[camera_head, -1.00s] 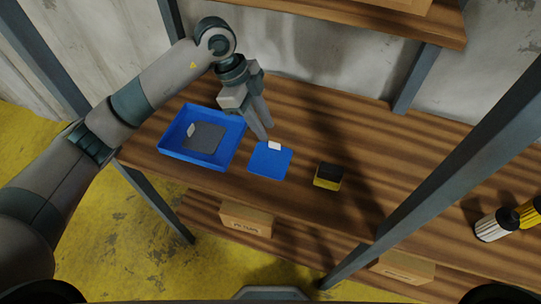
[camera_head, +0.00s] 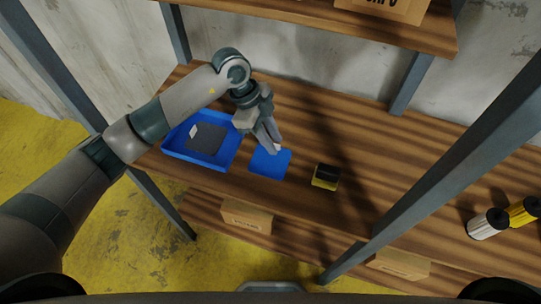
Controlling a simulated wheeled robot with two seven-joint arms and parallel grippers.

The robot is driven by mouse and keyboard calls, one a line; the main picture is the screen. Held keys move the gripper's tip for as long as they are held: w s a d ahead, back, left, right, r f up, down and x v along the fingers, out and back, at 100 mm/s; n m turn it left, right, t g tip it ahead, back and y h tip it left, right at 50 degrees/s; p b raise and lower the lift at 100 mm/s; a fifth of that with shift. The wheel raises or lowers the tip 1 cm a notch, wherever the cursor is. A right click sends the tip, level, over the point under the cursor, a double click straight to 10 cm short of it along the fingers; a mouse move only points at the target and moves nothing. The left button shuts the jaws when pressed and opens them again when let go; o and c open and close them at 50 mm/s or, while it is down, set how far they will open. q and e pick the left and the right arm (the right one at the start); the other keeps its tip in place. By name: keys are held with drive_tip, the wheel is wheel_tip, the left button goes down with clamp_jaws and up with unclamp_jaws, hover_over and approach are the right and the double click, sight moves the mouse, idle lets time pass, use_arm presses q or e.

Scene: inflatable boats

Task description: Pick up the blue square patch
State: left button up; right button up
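The blue square patch (camera_head: 268,164) lies flat on the wooden shelf, right of the blue tray. Its white tab at the back edge is now mostly covered by my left gripper (camera_head: 275,146). The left gripper points down with its fingertips at the tab. I cannot tell whether the fingers are closed on it. My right gripper is not in view.
The blue tray (camera_head: 172,156) holds a dark grey patch (camera_head: 207,138) with a white tab. A black and yellow block (camera_head: 326,177) sits to the right of the blue patch. Shelf posts (camera_head: 440,165) stand at the right.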

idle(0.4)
use_arm(q)
clamp_jaws()
drive_tip(key=shift+r, duration=0.1)
drive_tip(key=shift+r+b, duration=0.5)
drive_tip(key=shift+b, duration=0.05)
wheel_tip(320, 180, up, 2)
drive_tip(key=shift+r+b, duration=0.1)
drive_tip(key=shift+b, duration=0.65)
drive_tip(key=s+a+b, duration=0.1)
drive_tip(key=s, duration=0.4)
drive_tip(key=s+a+b, duration=0.1)
drive_tip(key=s+a, duration=0.1)
drive_tip(key=s, duration=0.3)
drive_tip(key=s+a+b, duration=0.2)
drive_tip(key=s, duration=0.3)
drive_tip(key=shift+s, duration=0.35)
drive_tip(key=shift+s+a, duration=0.3)
drive_tip(key=shift+s, duration=0.4)
